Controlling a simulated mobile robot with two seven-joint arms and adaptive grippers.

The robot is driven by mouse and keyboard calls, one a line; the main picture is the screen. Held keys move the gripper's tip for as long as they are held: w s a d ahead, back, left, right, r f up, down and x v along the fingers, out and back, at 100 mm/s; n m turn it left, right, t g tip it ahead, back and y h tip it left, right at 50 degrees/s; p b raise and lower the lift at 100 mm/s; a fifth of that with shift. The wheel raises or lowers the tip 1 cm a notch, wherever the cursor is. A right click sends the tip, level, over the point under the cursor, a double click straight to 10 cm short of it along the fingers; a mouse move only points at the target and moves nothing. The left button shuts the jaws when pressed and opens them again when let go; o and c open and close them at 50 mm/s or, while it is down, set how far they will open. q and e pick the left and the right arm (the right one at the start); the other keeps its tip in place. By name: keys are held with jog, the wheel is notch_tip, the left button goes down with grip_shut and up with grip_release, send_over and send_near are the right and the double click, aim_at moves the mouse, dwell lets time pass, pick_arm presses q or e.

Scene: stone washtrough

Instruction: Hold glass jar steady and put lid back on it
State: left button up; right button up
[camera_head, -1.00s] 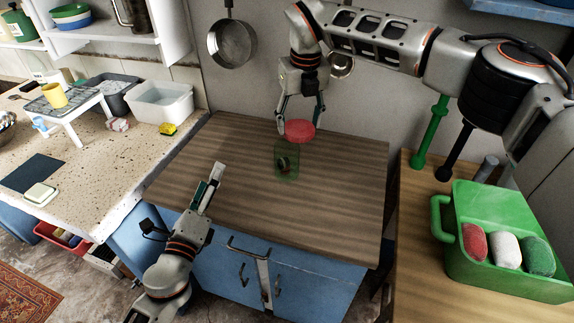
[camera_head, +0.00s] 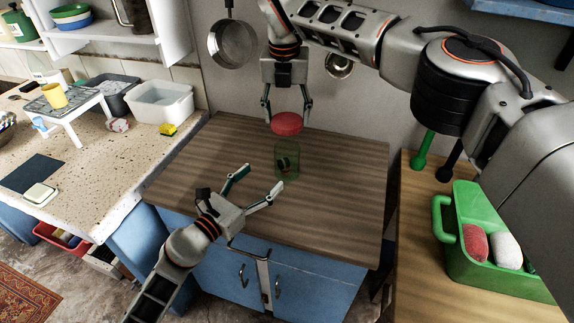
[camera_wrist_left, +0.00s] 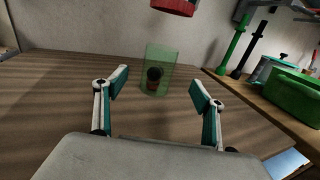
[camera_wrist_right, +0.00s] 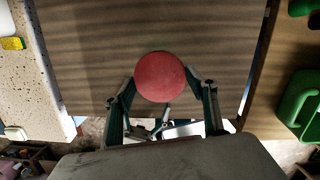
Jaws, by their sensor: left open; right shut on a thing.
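The green glass jar (camera_head: 287,160) stands upright on the wooden counter, with something dark inside. It also shows in the left wrist view (camera_wrist_left: 158,64). The round red lid (camera_head: 287,123) is in my right gripper (camera_head: 288,112), which is shut on it from both sides. The lid hangs above the jar, apart from it, and fills the middle of the right wrist view (camera_wrist_right: 160,76), where it hides the jar. My left gripper (camera_head: 262,184) is open and empty, low over the counter in front of the jar. In the left wrist view the jar is beyond and between the spread fingers.
The wooden counter (camera_head: 340,190) is otherwise bare. A green caddy (camera_head: 460,255) with sponges stands on the right counter. The speckled stone counter (camera_head: 95,165) on the left holds a white basin (camera_head: 162,102) and a yellow sponge (camera_head: 168,129). A pan (camera_head: 232,43) hangs on the wall.

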aim_at(294, 148)
pick_arm(q)
jog(key=x, duration=1.2)
jog(key=shift+c, duration=0.3)
jog(key=shift+a, duration=0.1)
jog(key=c, duration=1.6)
pick_arm(e)
jog(key=shift+f, duration=2.5)
jog(key=shift+f, duration=0.85)
jog(key=shift+f, duration=0.6)
pick_arm(q)
grip_shut()
pick_arm(e)
jog(key=m, duration=0.3)
